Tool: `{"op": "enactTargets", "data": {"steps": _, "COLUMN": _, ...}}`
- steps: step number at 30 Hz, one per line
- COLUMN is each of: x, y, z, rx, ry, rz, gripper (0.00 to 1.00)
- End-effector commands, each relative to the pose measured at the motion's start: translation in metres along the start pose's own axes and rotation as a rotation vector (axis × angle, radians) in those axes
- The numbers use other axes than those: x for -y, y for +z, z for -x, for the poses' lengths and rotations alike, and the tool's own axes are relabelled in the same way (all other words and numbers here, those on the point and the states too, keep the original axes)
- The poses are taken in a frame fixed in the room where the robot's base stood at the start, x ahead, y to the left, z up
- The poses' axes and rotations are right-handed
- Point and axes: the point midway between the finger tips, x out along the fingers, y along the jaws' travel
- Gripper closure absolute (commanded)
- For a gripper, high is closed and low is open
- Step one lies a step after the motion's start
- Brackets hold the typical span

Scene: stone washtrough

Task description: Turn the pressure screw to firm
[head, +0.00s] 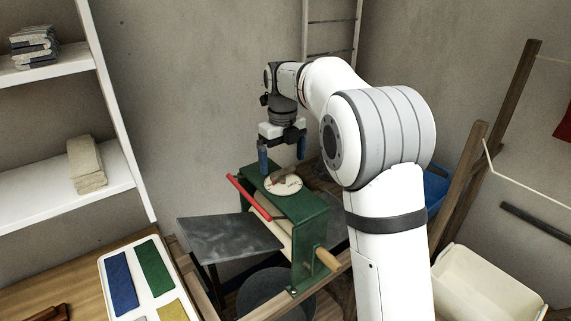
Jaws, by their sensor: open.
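A green wringer-like frame (312,213) stands in the middle of the head view. On its top lies a round pale dial (291,187) with small marks, too small to read. A brown piece (279,176), which looks like the handle of the pressure screw, sits on the dial. The screw's exact setting cannot be told. My gripper (283,160) points down over the dial, its two blue fingers apart. The left finger is at the dial's far left and the right one is behind it. No contact with the screw can be made out.
A red bar (249,197) slants along the wringer's left side, above a grey board (228,236). A wooden crank handle (327,259) juts out at the front. A tray of coloured cloths (112,264) lies left, a cream tub (478,287) right. Shelves (90,205) stand left.

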Motion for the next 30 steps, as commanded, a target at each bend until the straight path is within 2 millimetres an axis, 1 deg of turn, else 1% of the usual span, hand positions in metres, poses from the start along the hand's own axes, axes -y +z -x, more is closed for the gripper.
{"op": "enactTargets", "data": {"steps": 3, "x": 0.000, "y": 0.000, "z": -0.014, "rx": -0.002, "ry": 0.001, "rz": 0.000, "gripper": 0.05}}
{"op": "enactTargets", "data": {"steps": 6, "x": 0.000, "y": 0.000, "z": -0.021, "rx": 0.000, "ry": 0.000, "rz": 0.000, "gripper": 0.05}}
{"op": "enactTargets", "data": {"steps": 15, "x": 0.001, "y": 0.000, "z": -0.024, "rx": 0.000, "ry": 0.000, "rz": 0.000, "gripper": 0.05}}
{"op": "enactTargets", "data": {"steps": 30, "x": 0.002, "y": -0.001, "z": -0.024, "rx": 0.001, "ry": -0.001, "rz": -0.001, "gripper": 0.46}}
